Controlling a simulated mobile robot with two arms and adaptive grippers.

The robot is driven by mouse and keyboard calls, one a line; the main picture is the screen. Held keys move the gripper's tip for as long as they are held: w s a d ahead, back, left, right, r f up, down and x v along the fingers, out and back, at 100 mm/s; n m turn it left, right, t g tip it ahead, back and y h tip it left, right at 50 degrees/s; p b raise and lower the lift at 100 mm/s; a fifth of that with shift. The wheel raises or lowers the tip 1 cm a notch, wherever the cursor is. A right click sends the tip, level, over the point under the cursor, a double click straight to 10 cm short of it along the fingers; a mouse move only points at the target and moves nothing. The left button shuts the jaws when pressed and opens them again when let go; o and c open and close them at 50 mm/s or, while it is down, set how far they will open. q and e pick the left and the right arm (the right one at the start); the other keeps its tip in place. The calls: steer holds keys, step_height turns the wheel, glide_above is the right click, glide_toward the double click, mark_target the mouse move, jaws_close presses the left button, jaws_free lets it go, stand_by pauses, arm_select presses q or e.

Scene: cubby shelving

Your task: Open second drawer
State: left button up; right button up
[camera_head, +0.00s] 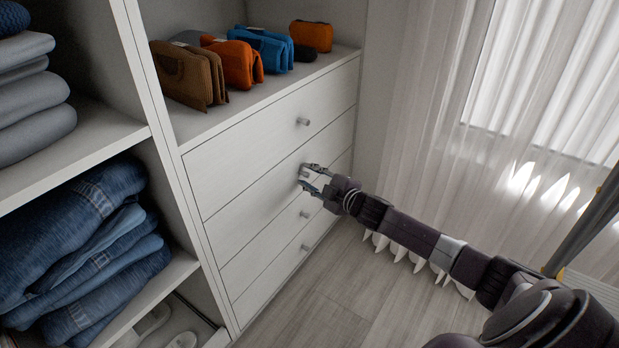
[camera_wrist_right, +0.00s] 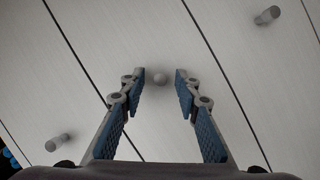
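The white drawer unit (camera_head: 250,143) has several stacked drawers with small round knobs, and all fronts look flush and closed. The second drawer (camera_head: 250,200) is the one just below the top drawer. My right gripper (camera_head: 308,178) is in front of it, at its knob (camera_head: 304,173). In the right wrist view, the gripper (camera_wrist_right: 161,77) is open, with one blue-padded finger on each side of the knob (camera_wrist_right: 160,79). Gaps show between the knob and both fingers; whether the tips reach past the knob's end is unclear. My left gripper is not in view.
The top drawer's knob (camera_head: 303,122) and lower knobs (camera_head: 305,214) are near the gripper. Bags (camera_head: 230,62) sit on the shelf above. Folded jeans (camera_head: 85,235) fill the cubby at left. A sheer curtain (camera_head: 440,130) hangs at right. Floor (camera_head: 330,290) in front is clear.

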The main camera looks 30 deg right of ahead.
steer(key=shift+c, duration=0.7)
jaws_close()
steer(key=shift+s, duration=0.1)
